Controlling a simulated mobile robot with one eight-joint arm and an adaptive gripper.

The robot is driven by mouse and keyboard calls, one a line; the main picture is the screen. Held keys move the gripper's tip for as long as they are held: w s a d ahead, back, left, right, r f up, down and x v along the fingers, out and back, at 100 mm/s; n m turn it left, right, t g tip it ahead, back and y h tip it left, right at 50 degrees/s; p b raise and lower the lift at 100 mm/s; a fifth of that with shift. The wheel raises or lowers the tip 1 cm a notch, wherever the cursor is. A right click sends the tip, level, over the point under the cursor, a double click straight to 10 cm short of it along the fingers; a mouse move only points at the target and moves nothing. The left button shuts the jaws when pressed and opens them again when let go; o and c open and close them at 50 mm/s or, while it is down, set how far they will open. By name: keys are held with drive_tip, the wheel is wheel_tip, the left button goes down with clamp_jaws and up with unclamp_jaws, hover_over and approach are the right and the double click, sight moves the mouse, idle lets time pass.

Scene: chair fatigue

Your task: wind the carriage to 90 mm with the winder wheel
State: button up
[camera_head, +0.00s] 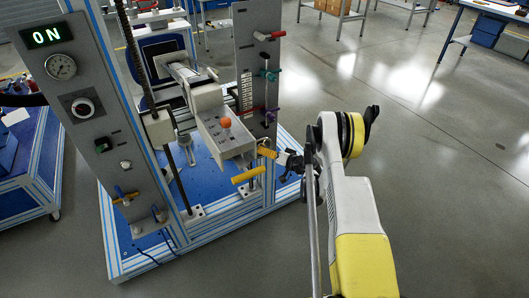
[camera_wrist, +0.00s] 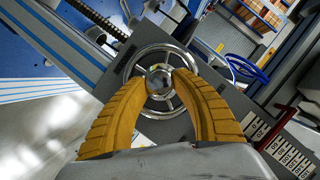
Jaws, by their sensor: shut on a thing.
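The winder wheel (camera_wrist: 159,75) is a silver spoked handwheel with a round bright hub, on a grey plate in the wrist view. My gripper (camera_wrist: 160,88) has its two ribbed yellow fingers closed in on either side of the hub, over the wheel's face. In the head view my gripper (camera_head: 260,152) reaches in from the right at the side of the machine. I cannot make out the wheel there. A grey box with an orange knob (camera_head: 225,123) sits at the machine's middle. A scale (camera_head: 246,92) stands on the right post; its reading is too small to tell.
The left panel carries a lit ON display (camera_head: 46,36), a gauge (camera_head: 61,67) and a dial (camera_head: 82,107). The floor at right is clear.

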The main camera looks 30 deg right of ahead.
drive_tip(key=shift+m, duration=0.4)
drive_tip(key=o, duration=1.2)
wheel_tip(320, 180, up, 10)
drive_tip(key=shift+r, duration=0.1)
